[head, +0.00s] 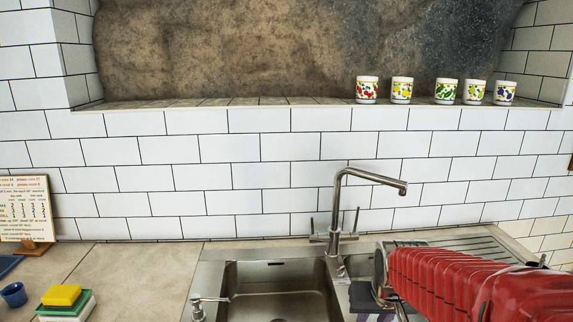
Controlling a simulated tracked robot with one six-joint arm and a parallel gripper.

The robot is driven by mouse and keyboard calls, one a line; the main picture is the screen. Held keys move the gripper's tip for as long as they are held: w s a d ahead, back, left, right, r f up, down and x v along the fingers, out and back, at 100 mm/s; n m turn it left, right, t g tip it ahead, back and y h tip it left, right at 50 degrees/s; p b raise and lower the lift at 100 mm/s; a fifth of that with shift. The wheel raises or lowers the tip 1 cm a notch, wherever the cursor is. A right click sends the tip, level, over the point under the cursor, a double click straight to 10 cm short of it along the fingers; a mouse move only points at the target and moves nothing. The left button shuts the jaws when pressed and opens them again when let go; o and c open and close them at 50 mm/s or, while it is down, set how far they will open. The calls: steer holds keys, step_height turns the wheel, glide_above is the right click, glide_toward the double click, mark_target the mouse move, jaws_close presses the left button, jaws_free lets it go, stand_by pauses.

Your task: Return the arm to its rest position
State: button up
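My arm, in a red ribbed sleeve (440,278), reaches in from the lower right of the head view, over the right side of the sink area. Its grey metal end lies just right of the basin. A dark piece below that end, at the bottom edge, seems to be my gripper (366,300). It is partly cut off and its fingers cannot be made out. Whether it holds anything cannot be seen.
A steel sink (275,275) with a tall faucet (338,205) stands left of my arm. A soap dispenser (198,308), sponges (62,297), a blue cup (13,294) and a sign (25,207) are at left. Several patterned cups (402,90) line the ledge.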

steer(key=s+a+r, duration=0.1)
steer(key=s+r, duration=0.2)
steer(key=s, duration=0.5)
steer(key=s+a+r+t, duration=0.1)
steer(key=s+r, duration=0.3)
steer(key=s, duration=0.5)
steer(key=shift+a+n, duration=0.4)
steer(key=shift+a, duration=0.15)
steer(key=shift+d, duration=0.2)
steer(key=shift+s+d, duration=0.1)
steer(key=shift+d, duration=0.05)
stand_by(0.5)
